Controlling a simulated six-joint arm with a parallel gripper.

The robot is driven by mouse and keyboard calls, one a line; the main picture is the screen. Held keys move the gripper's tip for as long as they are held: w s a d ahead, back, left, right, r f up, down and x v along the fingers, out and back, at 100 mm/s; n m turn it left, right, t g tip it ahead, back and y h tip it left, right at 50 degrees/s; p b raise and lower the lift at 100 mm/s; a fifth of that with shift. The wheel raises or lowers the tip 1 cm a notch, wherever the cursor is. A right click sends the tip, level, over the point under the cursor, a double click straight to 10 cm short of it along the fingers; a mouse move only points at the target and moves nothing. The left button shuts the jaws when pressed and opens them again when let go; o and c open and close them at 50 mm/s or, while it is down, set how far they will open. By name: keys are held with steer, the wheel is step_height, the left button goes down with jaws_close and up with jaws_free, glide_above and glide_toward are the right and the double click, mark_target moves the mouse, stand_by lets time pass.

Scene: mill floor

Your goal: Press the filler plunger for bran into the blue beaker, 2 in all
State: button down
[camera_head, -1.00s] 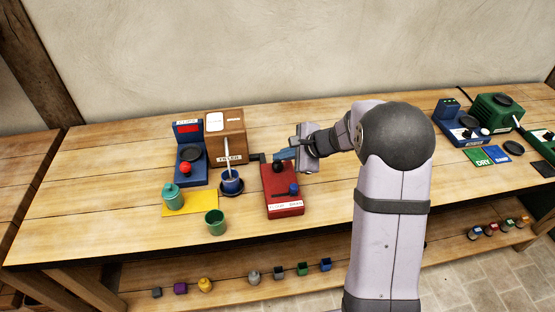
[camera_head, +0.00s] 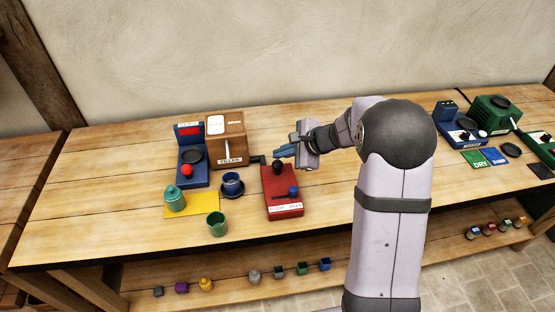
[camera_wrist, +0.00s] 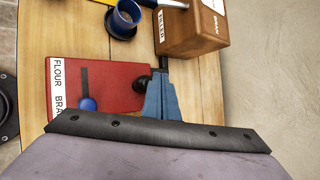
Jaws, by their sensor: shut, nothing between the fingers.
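The blue beaker (camera_head: 232,183) stands upright on a dark saucer, below the spout of the brown wooden filler (camera_head: 226,130). In the wrist view the beaker (camera_wrist: 125,18) is cut by the top edge; a pale patch shows inside, its level unclear. The red control box (camera_head: 283,200) carries the black plunger knob (camera_head: 278,168) and a blue selector knob (camera_head: 293,190), which sits at the BRAN end of its slot. My gripper (camera_head: 279,154) is shut and empty, just above the plunger knob. In the wrist view its blue fingertips (camera_wrist: 161,82) overlap the knob's edge; contact is unclear.
Left of the filler stands a blue device (camera_head: 190,160) with a red knob. Bare table lies right of the red box.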

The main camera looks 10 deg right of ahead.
mark_target(281, 165)
stand_by(0.3)
step_height(281, 165, up, 5)
steer(key=p, duration=0.4)
stand_by(0.9)
steer(key=s+a+f+n+g+h, duration=0.1)
steer(key=s+n+g, duration=0.1)
steer(key=s+n, duration=0.5)
steer(key=s+a+f+n+g+h, duration=0.1)
steer(key=s+a+n+g, duration=0.15)
steer(key=s, duration=0.75)
steer(key=s+d+f+n+g+h, duration=0.1)
steer(key=s+d+n+h, duration=0.1)
steer(key=s, duration=0.5)
steer(key=s+d+n+g+h, duration=0.1)
steer(key=s+d+n+h, duration=0.1)
steer(key=s+d+n, duration=0.2)
steer(key=shift+s+f+n, duration=0.35)
steer(key=shift+s+n, duration=1.2)
steer(key=shift+s, duration=0.35)
